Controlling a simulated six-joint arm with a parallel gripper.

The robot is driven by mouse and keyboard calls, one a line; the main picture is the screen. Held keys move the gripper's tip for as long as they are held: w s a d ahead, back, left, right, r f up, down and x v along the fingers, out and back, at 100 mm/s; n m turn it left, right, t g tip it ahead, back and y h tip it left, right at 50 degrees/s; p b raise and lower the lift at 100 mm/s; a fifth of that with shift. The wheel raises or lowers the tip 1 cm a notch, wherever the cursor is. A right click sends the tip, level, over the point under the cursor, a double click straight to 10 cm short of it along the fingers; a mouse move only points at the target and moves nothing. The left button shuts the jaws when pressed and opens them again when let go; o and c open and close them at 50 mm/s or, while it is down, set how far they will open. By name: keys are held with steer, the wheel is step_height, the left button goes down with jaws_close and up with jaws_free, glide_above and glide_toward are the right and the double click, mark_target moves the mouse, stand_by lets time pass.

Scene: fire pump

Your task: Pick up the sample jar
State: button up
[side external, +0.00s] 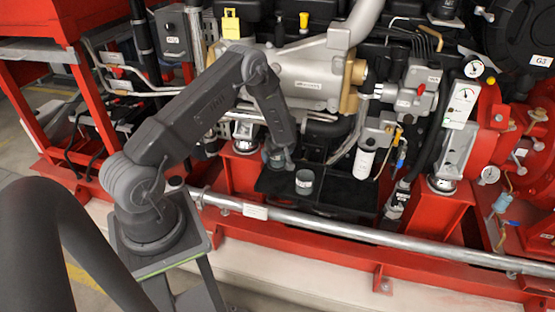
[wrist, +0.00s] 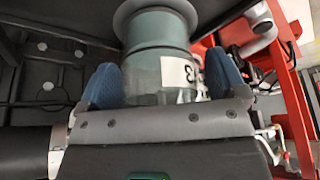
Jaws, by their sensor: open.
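A greenish glass sample jar (wrist: 158,62) with a grey rim or lid and a white label fills the middle of the wrist view. The label's mark looks inverted. My gripper (wrist: 164,78) has its two blue-padded fingers apart, one on each side of this jar; contact cannot be made out. In the side view my gripper (side external: 278,158) reaches down to the black tray (side external: 340,192), and its jar is mostly hidden by the arm. A second small jar (side external: 305,182), dark with a pale top, stands upright on the tray just right of my gripper.
A silver pipe (side external: 350,232) runs along the front of the tray. A white filter cylinder (side external: 364,163) hangs to the right. Grey engine castings (side external: 305,75) stand behind and above. Red frame (side external: 230,180) borders the tray. The tray's right part looks clear.

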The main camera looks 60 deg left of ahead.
steer(key=shift+a+f, duration=0.15)
steer(key=shift+f, duration=0.25)
steer(key=c, duration=1.2)
steer(key=shift+o, duration=0.2)
steer(key=shift+r, duration=0.1)
